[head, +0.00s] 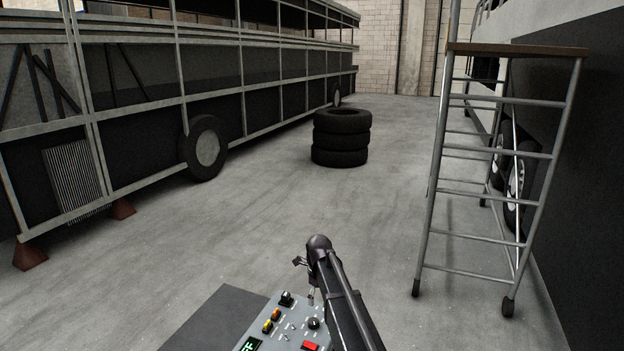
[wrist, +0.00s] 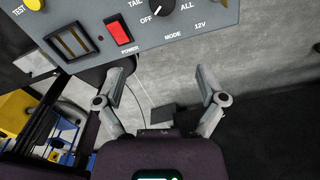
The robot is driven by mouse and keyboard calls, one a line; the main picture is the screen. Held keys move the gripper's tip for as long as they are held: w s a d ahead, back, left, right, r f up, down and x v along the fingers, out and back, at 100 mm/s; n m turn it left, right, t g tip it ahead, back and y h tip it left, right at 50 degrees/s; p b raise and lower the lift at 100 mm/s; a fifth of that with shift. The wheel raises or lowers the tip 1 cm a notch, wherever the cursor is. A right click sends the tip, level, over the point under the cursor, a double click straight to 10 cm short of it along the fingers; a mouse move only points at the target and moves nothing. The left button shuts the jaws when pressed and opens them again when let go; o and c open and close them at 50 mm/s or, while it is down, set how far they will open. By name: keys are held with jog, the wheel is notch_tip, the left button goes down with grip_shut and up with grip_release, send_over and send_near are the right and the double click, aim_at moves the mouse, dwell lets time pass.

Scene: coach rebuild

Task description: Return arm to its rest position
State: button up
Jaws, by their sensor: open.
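My gripper (wrist: 159,72) is open in the wrist view, its two grey fingers spread apart with nothing between them. My arm rises from the bottom of the head view, its dark bent joint near the lower middle. The gripper is mostly hidden there behind the arm. A grey control panel (wrist: 205,22) is close to the fingers in the wrist view, with a red power switch (wrist: 118,31) and a black mode knob (wrist: 160,8). The panel also shows beside my arm in the head view (head: 285,335).
A stripped bus frame (head: 150,110) lines the left. Stacked tyres (head: 340,138) stand mid-floor. A metal step ladder (head: 490,190) stands close on the right beside another vehicle. A dark flat surface (head: 215,320) adjoins the panel. The concrete floor between is clear.

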jog(key=s+d+f+n+b, duration=0.1)
jog(key=s+d+n, duration=0.4)
jog(key=s+n, duration=0.3)
jog(key=s+d+f+n+b, duration=0.2)
jog(key=s+d+n, duration=0.3)
jog(key=s+n, duration=0.4)
jog(key=s+d+f+n+b, duration=0.2)
jog(key=s+d+n, duration=0.3)
jog(key=s+n, duration=0.3)
jog(key=shift+s+f+n, duration=0.25)
jog(key=shift+s+n, duration=0.05)
jog(key=shift+s, duration=0.6)
